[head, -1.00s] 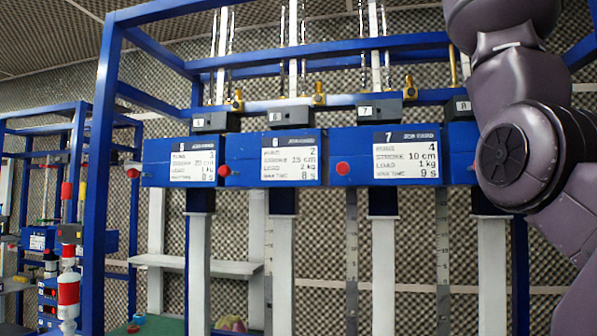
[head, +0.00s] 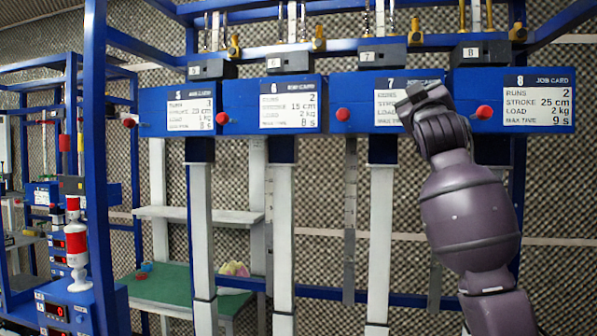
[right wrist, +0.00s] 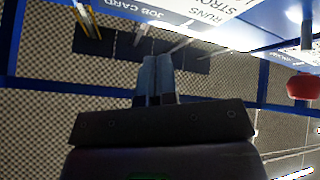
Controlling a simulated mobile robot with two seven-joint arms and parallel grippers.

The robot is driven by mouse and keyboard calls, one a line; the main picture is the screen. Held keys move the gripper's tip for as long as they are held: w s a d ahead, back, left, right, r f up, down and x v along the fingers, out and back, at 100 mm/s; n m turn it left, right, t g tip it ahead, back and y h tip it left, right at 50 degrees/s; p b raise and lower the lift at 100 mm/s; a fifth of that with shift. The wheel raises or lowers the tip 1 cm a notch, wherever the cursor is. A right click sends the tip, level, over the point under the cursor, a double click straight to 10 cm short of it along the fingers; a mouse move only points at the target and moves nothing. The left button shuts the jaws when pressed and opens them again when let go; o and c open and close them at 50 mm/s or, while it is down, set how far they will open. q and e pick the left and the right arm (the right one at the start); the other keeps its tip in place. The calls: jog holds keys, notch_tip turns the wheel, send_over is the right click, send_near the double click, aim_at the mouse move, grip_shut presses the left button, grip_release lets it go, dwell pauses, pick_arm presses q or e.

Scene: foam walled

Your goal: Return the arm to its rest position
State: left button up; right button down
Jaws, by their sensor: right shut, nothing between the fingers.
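My right arm rises from the lower right of the head view. Its dark gripper (head: 424,97) is in front of the blue station 7 box (head: 350,92) and covers part of its job card; the gap to the box cannot be judged. In the right wrist view the two bluish-grey fingers (right wrist: 155,76) are together with nothing between them. The upside-down job card (right wrist: 205,14) and a red button (right wrist: 304,86) show close by, with no visible contact. My left gripper is out of view.
A blue frame (head: 95,150) carries a row of boxes with red knobs and white columns (head: 381,240) below. A green table (head: 165,283) stands behind at the lower left. A red-and-white signal lamp (head: 76,245) stands at the left. Patterned foam covers the wall.

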notch_tip(320, 180, down, 23)
jog(key=a+g+y, duration=0.1)
jog(key=g+y, duration=0.1)
jog(key=y, duration=0.2)
jog(key=s+f+m+g+y, duration=0.15)
jog(key=s+f, duration=0.25)
jog(key=f, duration=0.8)
jog(key=s+f+n+g+h, duration=0.1)
jog(key=s+f+g, duration=0.15)
jog(key=f, duration=0.95)
jog(key=s+d+f+m+g+h, duration=0.1)
jog(key=s+d+f+m+g, duration=0.1)
jog(key=s+f, duration=1.4)
jog(key=s+d+f+m+g+h, duration=0.1)
jog(key=s+f+g, duration=0.4)
jog(key=s+f, duration=1.2)
jog(key=shift+d+f+m, duration=0.45)
jog(key=shift+d+f, duration=0.3)
jog(key=shift+f, duration=0.05)
jog(key=shift+s+d, duration=0.1)
